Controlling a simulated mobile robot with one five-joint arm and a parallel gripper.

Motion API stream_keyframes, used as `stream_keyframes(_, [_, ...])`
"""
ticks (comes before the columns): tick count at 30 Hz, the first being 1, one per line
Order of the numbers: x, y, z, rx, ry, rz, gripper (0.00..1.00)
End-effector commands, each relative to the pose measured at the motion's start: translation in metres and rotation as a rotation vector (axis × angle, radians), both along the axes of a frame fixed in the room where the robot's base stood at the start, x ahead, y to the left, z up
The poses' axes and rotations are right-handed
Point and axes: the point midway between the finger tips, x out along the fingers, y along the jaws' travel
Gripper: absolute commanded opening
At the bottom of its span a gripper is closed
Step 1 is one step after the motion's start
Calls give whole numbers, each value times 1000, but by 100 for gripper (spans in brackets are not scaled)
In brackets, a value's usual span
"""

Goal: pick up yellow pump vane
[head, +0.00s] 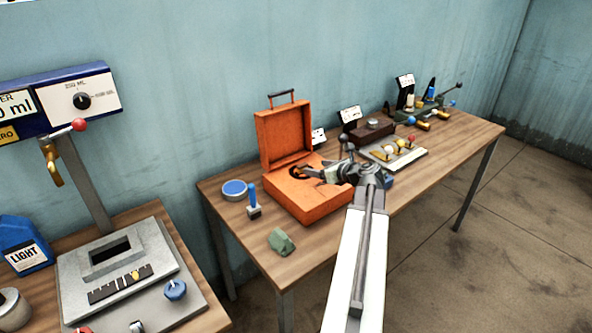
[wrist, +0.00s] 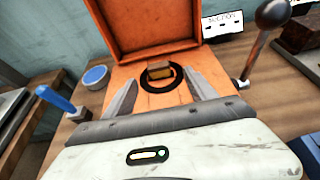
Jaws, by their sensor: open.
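A small block with a yellowish-brown face, apparently the yellow pump vane (wrist: 160,70), stands in a black ring (wrist: 173,93) inside the orange case. The case (head: 312,208) is open on the wooden table, with its lid upright at the back. My gripper (wrist: 161,84) is open and empty, its two fingers apart on either side of the ring, with the vane ahead between their tips. In the head view my gripper (head: 312,172) reaches into the case from the right. The vane cannot be made out clearly there.
A blue-topped round tin (head: 234,190) and a blue-handled tool (head: 253,204) stand left of the case. A green lump (head: 281,241) lies in front. A dark-knobbed lever (wrist: 262,40) rises close by on the right. A plate with coloured knobs (head: 395,153) lies farther right.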

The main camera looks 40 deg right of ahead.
Motion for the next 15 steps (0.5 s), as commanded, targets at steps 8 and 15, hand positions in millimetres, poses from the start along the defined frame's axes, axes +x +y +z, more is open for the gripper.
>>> stream_keyframes(8, [24, -2, -10, 0, 0, 1, 65])
stream_keyframes(15, [49, -2, -21, 0, 0, 4, 65])
